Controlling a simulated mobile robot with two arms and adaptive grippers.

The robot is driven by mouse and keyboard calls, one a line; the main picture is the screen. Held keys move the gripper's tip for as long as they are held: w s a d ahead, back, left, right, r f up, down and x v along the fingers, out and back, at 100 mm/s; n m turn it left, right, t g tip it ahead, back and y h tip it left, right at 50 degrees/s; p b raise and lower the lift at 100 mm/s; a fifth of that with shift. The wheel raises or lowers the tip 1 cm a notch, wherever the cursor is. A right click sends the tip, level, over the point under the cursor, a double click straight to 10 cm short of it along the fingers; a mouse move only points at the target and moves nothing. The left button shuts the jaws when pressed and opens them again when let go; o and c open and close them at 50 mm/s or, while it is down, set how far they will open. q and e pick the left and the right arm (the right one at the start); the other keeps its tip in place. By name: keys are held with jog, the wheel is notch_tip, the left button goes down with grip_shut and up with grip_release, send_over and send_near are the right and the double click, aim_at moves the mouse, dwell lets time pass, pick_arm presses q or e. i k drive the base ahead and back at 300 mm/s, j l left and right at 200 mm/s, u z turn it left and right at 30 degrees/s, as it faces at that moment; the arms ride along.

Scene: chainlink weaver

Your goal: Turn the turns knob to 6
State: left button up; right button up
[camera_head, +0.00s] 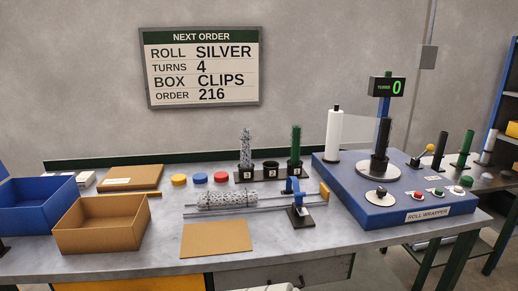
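The blue roll wrapper (345,187) stands at the right end of the workbench. A dark knob (380,191) on a pale round dial sits on its front left top; it looks like the turns knob. Its markings and pointer are too small to read. The turns display (388,88) on the post shows a green 0. The order sign (203,68) on the wall reads turns 4, roll silver, box clips, order 216. Neither of my grippers is in view.
A lever with a yellow ball (429,147) and green and red buttons (438,191) sit right of the knob. A white roll (333,133) and a dark spindle (381,139) stand behind it. A mesh roll (227,199) and open boxes (100,224) lie left.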

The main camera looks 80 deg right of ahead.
aim_at(381, 192)
jog(key=z, duration=3.1)
